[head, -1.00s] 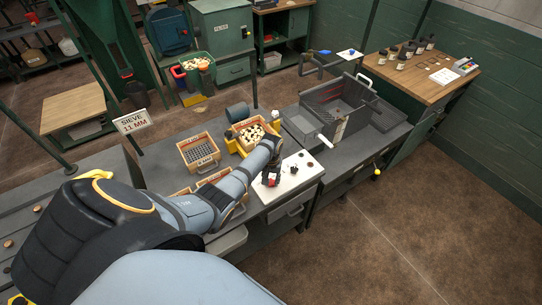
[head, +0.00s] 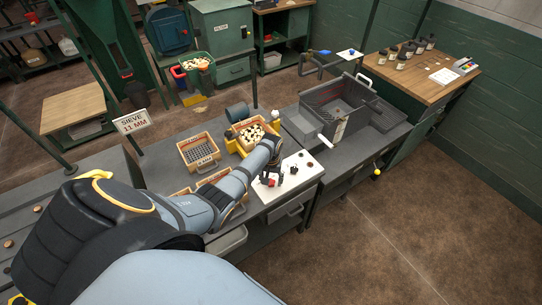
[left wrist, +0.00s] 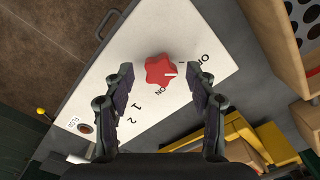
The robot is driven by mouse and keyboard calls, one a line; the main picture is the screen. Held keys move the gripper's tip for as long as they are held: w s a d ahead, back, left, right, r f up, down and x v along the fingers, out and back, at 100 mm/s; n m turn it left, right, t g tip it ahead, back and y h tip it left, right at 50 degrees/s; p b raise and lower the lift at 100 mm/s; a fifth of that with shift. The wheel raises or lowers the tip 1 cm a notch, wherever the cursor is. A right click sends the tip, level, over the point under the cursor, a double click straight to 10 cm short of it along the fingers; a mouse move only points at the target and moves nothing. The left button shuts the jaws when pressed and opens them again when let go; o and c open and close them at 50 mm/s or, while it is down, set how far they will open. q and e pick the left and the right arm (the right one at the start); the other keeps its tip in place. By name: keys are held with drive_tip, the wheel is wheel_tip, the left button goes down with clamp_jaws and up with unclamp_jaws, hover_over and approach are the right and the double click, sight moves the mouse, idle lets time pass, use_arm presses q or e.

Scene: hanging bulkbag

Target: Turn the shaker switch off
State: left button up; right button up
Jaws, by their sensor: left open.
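The shaker switch is a red, star-shaped knob (left wrist: 160,70) with a white pointer mark on a white panel (left wrist: 120,90). The mark points right in the left wrist view, towards printed lettering. In the head view the red knob (head: 269,183) is partly hidden by my gripper. My left gripper (left wrist: 168,100) is open, its fingers apart on either side of the knob and not closed on it. It also shows over the panel in the head view (head: 274,177). The grey shaker box (head: 345,105) stands right of the panel. My right gripper is out of view.
Wooden boxes (head: 198,152) and a yellow holder (head: 235,146) stand close left of and behind the panel. A dark plug or knob (left wrist: 86,128) sits at another panel corner. The floor in front of the bench is clear.

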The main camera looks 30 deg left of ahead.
sight(271, 182)
use_arm(q)
wheel_tip(271, 182, up, 12)
idle(0.3)
drive_tip(key=shift+f, duration=0.1)
drive_tip(key=s+d+r+m+t, duration=0.2)
drive_tip(key=s+d+m, duration=0.15)
drive_tip(key=s, duration=0.65)
drive_tip(key=s+d+r+m+t, duration=0.25)
drive_tip(key=s+d, duration=0.25)
drive_tip(key=s, duration=0.6)
drive_tip(key=s+a+f+g+y+b, duration=0.1)
drive_tip(key=s+a+f+b, duration=0.15)
drive_tip(key=f, duration=1.45)
drive_tip(key=s+a+f+g+b, duration=0.1)
drive_tip(key=f+b, duration=0.3)
drive_tip(key=f, duration=1.3)
drive_tip(key=s+f+n+g+b, duration=0.1)
drive_tip(key=s+f+b, duration=0.2)
drive_tip(key=s+f, duration=1.4)
drive_tip(key=shift+a+f, duration=0.2)
drive_tip(key=shift+f, duration=0.1)
